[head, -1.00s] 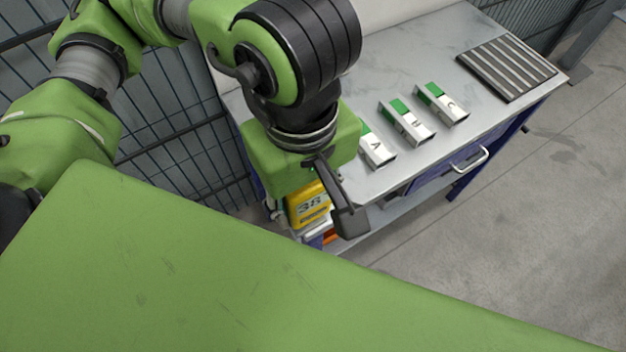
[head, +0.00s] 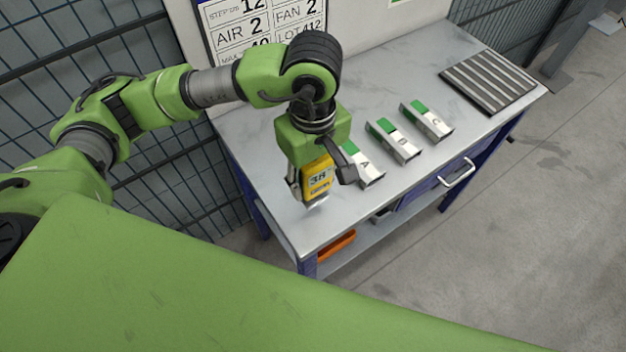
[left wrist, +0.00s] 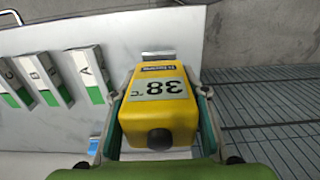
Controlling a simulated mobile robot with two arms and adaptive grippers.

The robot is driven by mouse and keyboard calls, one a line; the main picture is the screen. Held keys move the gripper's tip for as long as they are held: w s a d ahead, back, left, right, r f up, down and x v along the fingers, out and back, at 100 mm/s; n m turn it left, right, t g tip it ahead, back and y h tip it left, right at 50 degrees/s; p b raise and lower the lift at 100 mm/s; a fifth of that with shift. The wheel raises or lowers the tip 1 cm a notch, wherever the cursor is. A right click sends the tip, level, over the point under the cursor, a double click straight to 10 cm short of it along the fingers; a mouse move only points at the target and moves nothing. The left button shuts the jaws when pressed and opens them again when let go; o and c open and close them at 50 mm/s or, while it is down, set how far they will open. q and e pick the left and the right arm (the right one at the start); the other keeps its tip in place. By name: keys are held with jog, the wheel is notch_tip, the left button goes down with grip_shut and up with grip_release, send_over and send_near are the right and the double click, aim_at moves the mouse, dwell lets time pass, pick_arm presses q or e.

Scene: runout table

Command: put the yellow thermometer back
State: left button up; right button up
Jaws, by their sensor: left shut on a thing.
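The yellow thermometer (head: 318,179) has a display that reads 38 °C. My left gripper (head: 322,186) is shut on it and holds it over the left part of the grey table top (head: 345,222), near the front edge. In the left wrist view the thermometer (left wrist: 160,103) sits between the two fingers of my left gripper (left wrist: 158,120), its display facing the camera. Whether its lower end touches the table cannot be told. My right gripper is not in view.
White-and-green blocks marked A (head: 366,170), B (head: 393,142) and C (head: 427,120) stand in a row right of the gripper. A ribbed grey mat (head: 488,82) lies at the far right. An orange item (head: 336,246) is on the shelf below. A sign board (head: 262,28) stands behind.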

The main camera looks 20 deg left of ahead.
aim_at(313, 186)
pick_arm(q)
jog(key=shift+w+a+f, duration=0.1)
jog(key=shift+w+f, duration=0.1)
jog(key=shift+f, duration=0.05)
jog(key=f, duration=0.1)
jog(key=f+p, duration=0.2)
jog(key=shift+w+a+f, duration=0.1)
jog(key=shift+w+f, duration=0.2)
jog(key=shift+f, duration=0.1)
jog(key=shift+f+b, duration=0.1)
jog(key=shift+b, duration=0.2)
jog(key=o, duration=1.2)
